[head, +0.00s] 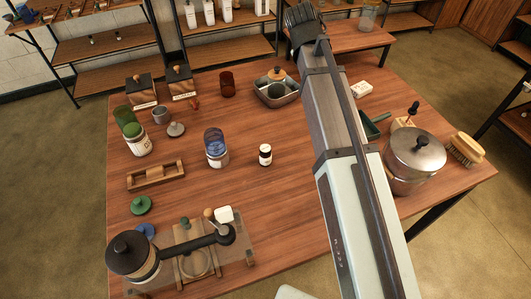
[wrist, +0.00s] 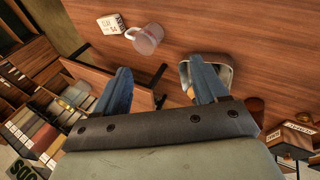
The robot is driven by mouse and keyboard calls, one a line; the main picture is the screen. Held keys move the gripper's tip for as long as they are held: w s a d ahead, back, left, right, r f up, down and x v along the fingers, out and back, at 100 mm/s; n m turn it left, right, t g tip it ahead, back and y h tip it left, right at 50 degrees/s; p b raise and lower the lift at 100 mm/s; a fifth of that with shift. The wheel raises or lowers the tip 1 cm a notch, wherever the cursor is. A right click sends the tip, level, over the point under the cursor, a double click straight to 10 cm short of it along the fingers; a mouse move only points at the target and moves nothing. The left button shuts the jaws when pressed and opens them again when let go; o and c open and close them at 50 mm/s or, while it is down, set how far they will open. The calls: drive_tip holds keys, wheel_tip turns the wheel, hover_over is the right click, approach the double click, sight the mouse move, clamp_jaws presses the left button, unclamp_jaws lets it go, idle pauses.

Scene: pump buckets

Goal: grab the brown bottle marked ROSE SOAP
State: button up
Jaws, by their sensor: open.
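A small dark bottle (head: 265,155) with a white label and pale cap stands upright near the middle of the table in the head view. Its label is too small to read, so I cannot confirm ROSE SOAP. A reddish-brown glass (head: 227,84) without a visible label stands farther back. My gripper (wrist: 160,65) is open and empty in the wrist view, its two blue-grey fingers spread apart. In the head view it is at the far edge of the table, well away from the dark bottle, with its fingertips not clear. The dark bottle is not identifiable in the wrist view.
A blue-topped jar (head: 216,148) stands left of the bottle. A metal tray (head: 275,93) lies behind, and a large pot (head: 415,160) stands at right. A wooden holder (head: 155,175) and a pump device (head: 134,257) are at left. Table around the bottle is clear.

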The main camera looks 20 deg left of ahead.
sight(266, 148)
drive_tip(key=s+a+f+n+g+y, duration=0.1)
drive_tip(key=s+a+f+g, duration=0.25)
drive_tip(key=s, duration=0.75)
drive_tip(key=s+a+f+n+g+y, duration=0.1)
drive_tip(key=s+a+f+g, duration=0.2)
drive_tip(key=s, duration=0.8)
drive_tip(key=shift+t, duration=0.45)
drive_tip(key=shift+w+f, duration=0.15)
drive_tip(key=shift+f, duration=2.15)
drive_tip(key=shift+w+f, duration=0.1)
drive_tip(key=shift+f, duration=2.15)
drive_tip(key=shift+f, duration=0.1)
drive_tip(key=shift+w+f, duration=0.15)
drive_tip(key=shift+f, duration=2.3)
drive_tip(key=shift+c, duration=0.5)
drive_tip(key=c, duration=1.1)
drive_tip(key=shift+r, duration=0.15)
